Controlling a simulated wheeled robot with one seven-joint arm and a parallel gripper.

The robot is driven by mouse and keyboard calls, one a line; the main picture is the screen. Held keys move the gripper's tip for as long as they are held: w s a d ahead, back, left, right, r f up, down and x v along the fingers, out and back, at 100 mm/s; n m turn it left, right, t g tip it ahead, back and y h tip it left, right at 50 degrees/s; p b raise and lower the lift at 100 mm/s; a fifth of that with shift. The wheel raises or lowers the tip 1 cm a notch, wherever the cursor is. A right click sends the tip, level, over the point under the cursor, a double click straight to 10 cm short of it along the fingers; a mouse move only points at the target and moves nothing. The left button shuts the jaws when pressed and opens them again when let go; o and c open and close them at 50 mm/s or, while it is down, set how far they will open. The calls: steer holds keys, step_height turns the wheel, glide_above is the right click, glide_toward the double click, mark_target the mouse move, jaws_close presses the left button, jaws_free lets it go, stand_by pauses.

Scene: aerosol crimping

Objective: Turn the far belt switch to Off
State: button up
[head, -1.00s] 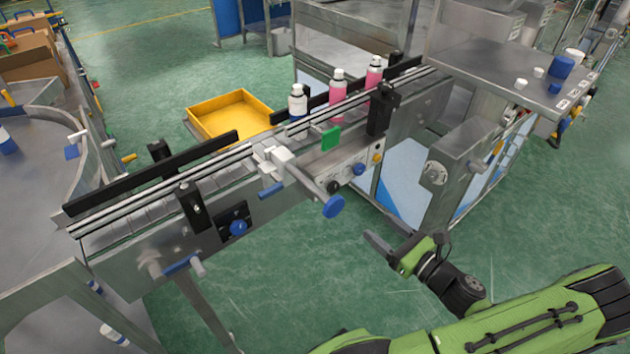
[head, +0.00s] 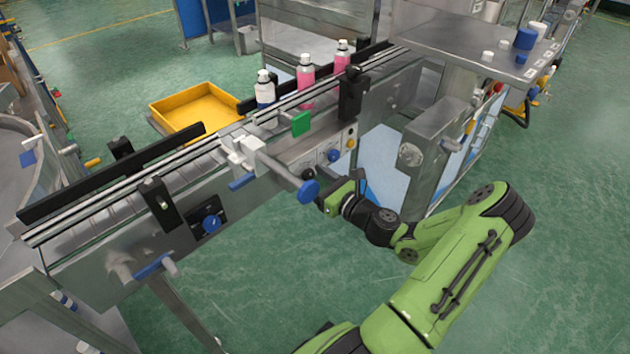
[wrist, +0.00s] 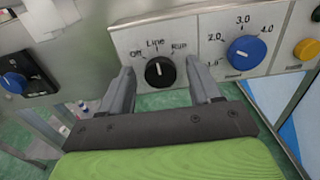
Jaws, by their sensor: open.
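A black selector knob (wrist: 160,71) sits on a light control panel (wrist: 125,40) with the marks Off, Line and Run. Its white pointer is roughly upright, toward Line. My gripper (wrist: 160,76) is open in the wrist view, one finger left of the knob and the other right of it. I cannot tell whether the fingertips touch the knob or panel.
A blue numbered dial (wrist: 246,52) and a yellow button (wrist: 306,49) are right of the knob. Another blue knob (wrist: 14,83) on a black plate is at left. Bottles (head: 305,88) stand on the conveyor (head: 180,180). A yellow tray (head: 195,110) lies behind.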

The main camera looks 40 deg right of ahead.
steer(key=shift+c, duration=0.4)
steer(key=c, duration=1)
steer(key=shift+o, duration=0.2)
steer(key=shift+n, duration=0.4)
steer(key=n, duration=0.4)
steer(key=shift+a, duration=0.1)
steer(key=n, duration=0.5)
steer(key=shift+f, duration=0.15)
steer(key=shift+n+b, duration=0.3)
steer(key=o, duration=1)
